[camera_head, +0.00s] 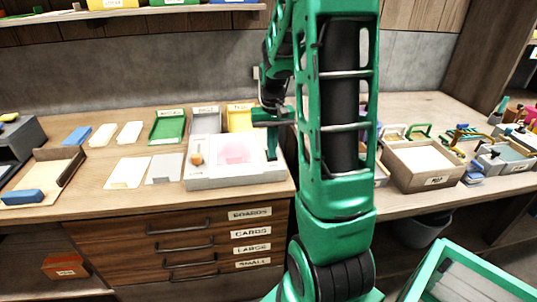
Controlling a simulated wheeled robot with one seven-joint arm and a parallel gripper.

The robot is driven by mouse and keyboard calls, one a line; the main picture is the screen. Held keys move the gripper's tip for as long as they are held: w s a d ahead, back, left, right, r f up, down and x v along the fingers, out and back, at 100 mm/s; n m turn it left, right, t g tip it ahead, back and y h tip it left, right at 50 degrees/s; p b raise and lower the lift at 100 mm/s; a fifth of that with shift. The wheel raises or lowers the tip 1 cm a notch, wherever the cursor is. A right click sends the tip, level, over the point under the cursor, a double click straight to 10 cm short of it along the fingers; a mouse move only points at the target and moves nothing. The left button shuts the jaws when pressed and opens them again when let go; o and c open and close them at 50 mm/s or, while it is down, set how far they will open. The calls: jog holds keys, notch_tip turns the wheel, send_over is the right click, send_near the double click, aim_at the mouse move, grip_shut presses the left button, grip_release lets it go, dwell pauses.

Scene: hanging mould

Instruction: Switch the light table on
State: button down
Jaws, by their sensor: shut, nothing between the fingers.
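The light table (235,181) is a pale grey box on the wooden counter, left of my arm. Its top has a whitish panel with a pink patch (234,150) on it. A small orange part (196,159), perhaps its switch, sits on the left of its top. My gripper (272,157) is shut and empty, pointing down over the right side of the light table. I cannot tell whether its tip touches the top. Part of the right end is hidden by my gripper and arm.
Green (168,127), grey and yellow trays stand behind the light table. Pale cards (129,172) lie on its left. A beige bin (420,165) and several tools are on the right. A shelf (130,12) runs above; labelled drawers (190,243) are below.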

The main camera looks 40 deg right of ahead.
notch_tip(320, 180, up, 7)
dwell(1.0)
dwell(0.4)
jog(key=s+a, duration=0.6)
jog(key=s, duration=0.5)
jog(key=s+a, duration=0.6)
jog(key=s, duration=0.5)
jog(key=shift+s+a, duration=0.25)
jog(key=shift+a, duration=0.1)
jog(key=shift+r, duration=0.1)
jog(key=shift+w+f, duration=0.25)
jog(key=shift+w, duration=0.4)
